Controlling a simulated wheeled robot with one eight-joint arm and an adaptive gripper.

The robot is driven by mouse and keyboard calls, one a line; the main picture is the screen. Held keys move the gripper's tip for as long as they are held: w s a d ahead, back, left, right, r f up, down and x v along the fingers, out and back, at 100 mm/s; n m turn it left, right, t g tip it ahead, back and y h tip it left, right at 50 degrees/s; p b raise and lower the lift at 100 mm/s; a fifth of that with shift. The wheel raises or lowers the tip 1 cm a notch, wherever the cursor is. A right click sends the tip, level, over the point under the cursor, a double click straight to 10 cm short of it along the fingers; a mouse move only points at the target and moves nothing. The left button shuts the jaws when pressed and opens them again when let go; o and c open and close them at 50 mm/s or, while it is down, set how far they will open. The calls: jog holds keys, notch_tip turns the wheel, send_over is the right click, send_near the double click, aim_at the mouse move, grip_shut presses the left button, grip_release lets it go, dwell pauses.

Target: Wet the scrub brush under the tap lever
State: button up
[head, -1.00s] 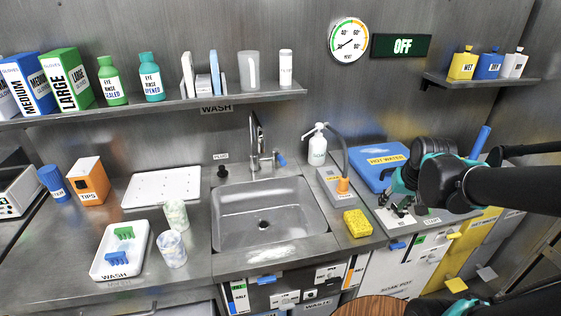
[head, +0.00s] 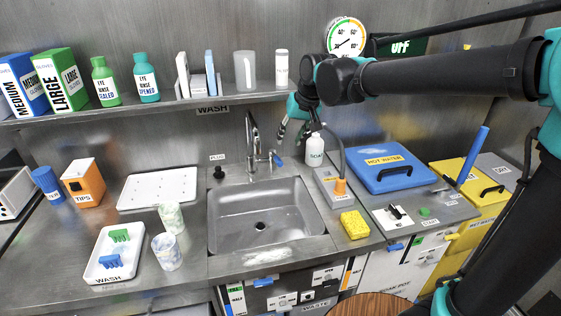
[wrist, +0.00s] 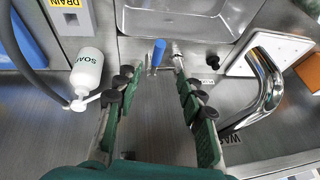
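The steel tap (head: 252,135) stands behind the sink (head: 265,220), with its blue-tipped lever (head: 277,160) on its right side. My gripper (head: 292,132) is open and empty, behind the sink near the tap and soap bottle. In the wrist view the blue lever tip (wrist: 157,53) shows between the two spread fingers (wrist: 152,78), apparently beyond their tips; contact is not visible. A green (head: 120,236) and a blue brush-like piece (head: 110,262) lie in the white WASH tray (head: 90,273), left of the sink. I cannot tell which is the scrub brush. No water is visible.
The soap bottle (head: 314,152) stands close to my gripper, and the shelf (head: 225,97) is just above left. A grey drain unit with a hose (head: 332,190), yellow sponge (head: 353,225) and blue HOT WATER lid (head: 375,170) are to the right. Two cups (head: 167,252) stand left of the sink.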

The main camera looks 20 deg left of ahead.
aim_at(281, 161)
jog(key=x, duration=1.3)
jog(key=shift+d, duration=0.1)
grip_shut()
